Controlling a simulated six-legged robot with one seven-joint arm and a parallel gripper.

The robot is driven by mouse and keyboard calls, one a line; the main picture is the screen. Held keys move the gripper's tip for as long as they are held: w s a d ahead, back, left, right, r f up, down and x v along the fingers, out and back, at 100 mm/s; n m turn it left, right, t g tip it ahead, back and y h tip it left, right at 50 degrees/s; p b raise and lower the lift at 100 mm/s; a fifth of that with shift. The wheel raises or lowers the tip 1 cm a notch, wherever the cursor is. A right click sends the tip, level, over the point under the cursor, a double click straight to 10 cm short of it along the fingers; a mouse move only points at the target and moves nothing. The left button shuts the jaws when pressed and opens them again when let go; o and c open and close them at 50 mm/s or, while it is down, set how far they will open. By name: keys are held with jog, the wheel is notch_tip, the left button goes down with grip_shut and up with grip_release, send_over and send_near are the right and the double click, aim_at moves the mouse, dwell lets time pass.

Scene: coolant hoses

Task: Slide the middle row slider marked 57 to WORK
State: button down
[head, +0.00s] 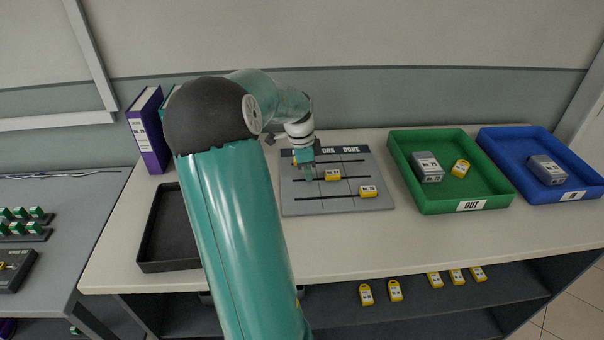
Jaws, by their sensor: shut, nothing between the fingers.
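The grey slider board (300,205) lies on the table with three dark horizontal slots. Its header strip shows part of WORK (328,150) and DONE (350,149); my arm hides the left heading. The yellow middle row slider (332,175) sits near the middle of its slot, roughly below WORK; its number is too small to read. Another yellow slider (368,191) sits toward the right of the bottom slot. My gripper (309,177) points down, shut and empty, just left of the middle slider. Whether it touches the slider or board I cannot tell.
A green OUT tray (465,207) and a blue tray (563,196) stand right of the board, holding grey blocks and a yellow tag. A black tray (160,267) is at left, partly behind my arm. A purple binder (150,140) stands behind. The table front is clear.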

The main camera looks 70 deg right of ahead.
notch_tip(320, 180, up, 8)
dwell(1.0)
jog(key=shift+w+a, duration=0.1)
dwell(0.4)
jog(key=w+a+r+n+t, duration=0.25)
jog(key=w+a+n, duration=0.45)
jog(key=a, duration=0.6)
jog(key=w+a+r+n+t, duration=0.25)
jog(key=w+a+n, duration=0.5)
jog(key=a, duration=0.55)
jog(key=s+a+n+t, duration=0.1)
jog(key=s+a+n, duration=0.1)
jog(key=a+n, duration=0.6)
jog(key=s+a+r+n+t, duration=0.1)
jog(key=s+a+n, duration=0.2)
jog(key=a+n, duration=0.5)
jog(key=a, duration=0.9)
jog(key=shift+s+a+r+y, duration=0.15)
jog(key=shift+s+a+y, duration=0.15)
jog(key=shift+a+y, duration=0.1)
